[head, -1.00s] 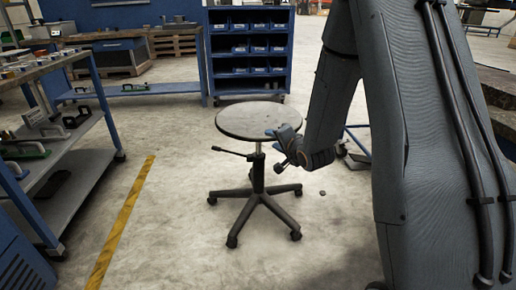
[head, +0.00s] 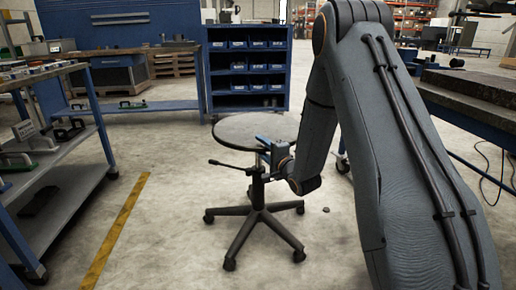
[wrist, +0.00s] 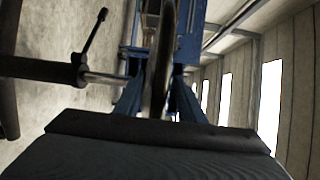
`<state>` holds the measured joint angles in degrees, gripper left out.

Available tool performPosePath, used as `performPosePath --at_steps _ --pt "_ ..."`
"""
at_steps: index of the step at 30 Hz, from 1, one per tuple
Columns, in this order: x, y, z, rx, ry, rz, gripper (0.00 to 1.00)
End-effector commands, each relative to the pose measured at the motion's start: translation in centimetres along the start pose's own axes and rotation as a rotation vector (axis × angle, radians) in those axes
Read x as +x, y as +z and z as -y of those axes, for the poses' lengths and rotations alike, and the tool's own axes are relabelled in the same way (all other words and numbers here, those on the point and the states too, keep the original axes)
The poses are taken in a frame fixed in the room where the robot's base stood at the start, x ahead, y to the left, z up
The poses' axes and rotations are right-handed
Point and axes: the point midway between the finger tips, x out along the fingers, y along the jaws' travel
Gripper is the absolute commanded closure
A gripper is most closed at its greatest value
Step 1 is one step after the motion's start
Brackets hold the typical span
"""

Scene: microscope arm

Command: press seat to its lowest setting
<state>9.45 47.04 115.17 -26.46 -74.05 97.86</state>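The stool has a round dark-grey seat (head: 240,130) on a thin column above a black five-legged base (head: 256,218). A black lever (head: 230,165) sticks out left below the seat. My gripper (head: 266,148) is at the seat's front right edge in the head view. In the wrist view the seat (wrist: 159,62) shows edge-on between my two blue fingers (wrist: 156,98), which stand apart on either side of it. The stool's column (wrist: 103,78) and lever (wrist: 95,36) lie to the left there. Whether the fingers touch the seat cannot be told.
A blue-framed cart (head: 75,190) with grey shelves stands at the left. A blue bin rack (head: 247,70) is behind the stool. A workbench (head: 480,95) stands at the right. A yellow line (head: 118,230) crosses the open concrete floor.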

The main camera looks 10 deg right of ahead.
Motion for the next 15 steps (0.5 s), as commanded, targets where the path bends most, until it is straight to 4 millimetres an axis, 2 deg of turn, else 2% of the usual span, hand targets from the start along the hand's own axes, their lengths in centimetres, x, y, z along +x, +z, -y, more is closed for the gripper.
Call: performPosePath --at_steps 6,14,15 --pt "1.7 0.2 0.0 -0.001 0.000 0.002 0.64" --pt "1.8 0.3 0.0 0.000 0.001 0.003 0.64" --pt "1.8 0.3 0.0 0.000 0.001 0.003 0.69"
